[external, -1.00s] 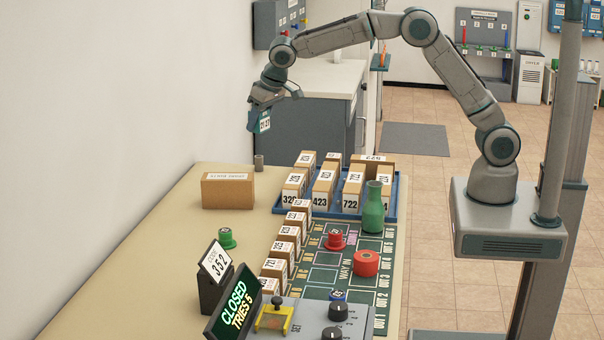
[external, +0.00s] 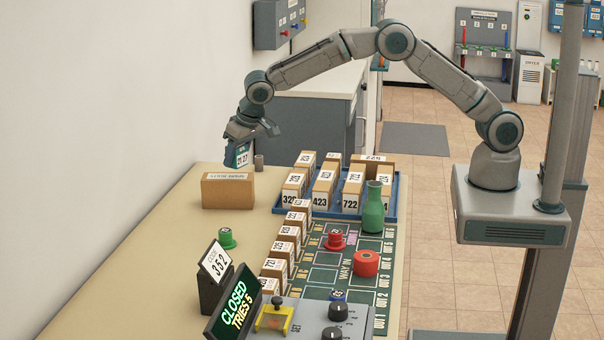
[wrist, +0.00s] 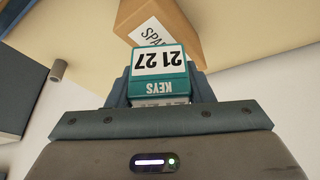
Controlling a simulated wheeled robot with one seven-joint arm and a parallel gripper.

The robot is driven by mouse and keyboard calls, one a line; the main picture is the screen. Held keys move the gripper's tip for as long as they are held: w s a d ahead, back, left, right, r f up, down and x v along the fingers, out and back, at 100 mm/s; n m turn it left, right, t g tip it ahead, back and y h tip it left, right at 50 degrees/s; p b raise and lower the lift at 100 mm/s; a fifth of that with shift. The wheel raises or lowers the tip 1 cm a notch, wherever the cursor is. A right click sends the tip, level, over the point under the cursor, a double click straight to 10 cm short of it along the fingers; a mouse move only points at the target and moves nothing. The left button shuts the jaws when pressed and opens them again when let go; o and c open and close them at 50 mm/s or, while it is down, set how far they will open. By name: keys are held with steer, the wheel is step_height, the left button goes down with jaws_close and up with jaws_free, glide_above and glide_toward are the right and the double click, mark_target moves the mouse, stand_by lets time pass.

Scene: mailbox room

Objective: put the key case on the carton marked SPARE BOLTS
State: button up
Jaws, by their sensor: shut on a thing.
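The key case (external: 242,156) is a small teal block with a white label reading 21 27. My gripper (external: 238,145) is shut on it and holds it just above the carton (external: 227,193). In the wrist view the key case (wrist: 160,72) sits between the jaws, with KEYS on its teal side. The brown carton (wrist: 187,20) shows beyond it, its white label reading SPA before the case hides the rest. I cannot tell from these views whether the case touches the carton.
A small grey cylinder (external: 259,162) stands behind the carton. A blue tray (external: 400,205) of labelled boxes is to the right, with a green bottle (external: 373,208). A green spool (external: 227,238) stands nearer. The table between spool and carton is bare.

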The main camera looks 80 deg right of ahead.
mark_target(237, 164)
steer(key=shift+f+p, duration=0.3)
steer(key=shift+f, duration=1.2)
steer(key=shift+f, duration=0.2)
steer(key=o, duration=1)
steer(key=shift+r, duration=0.1)
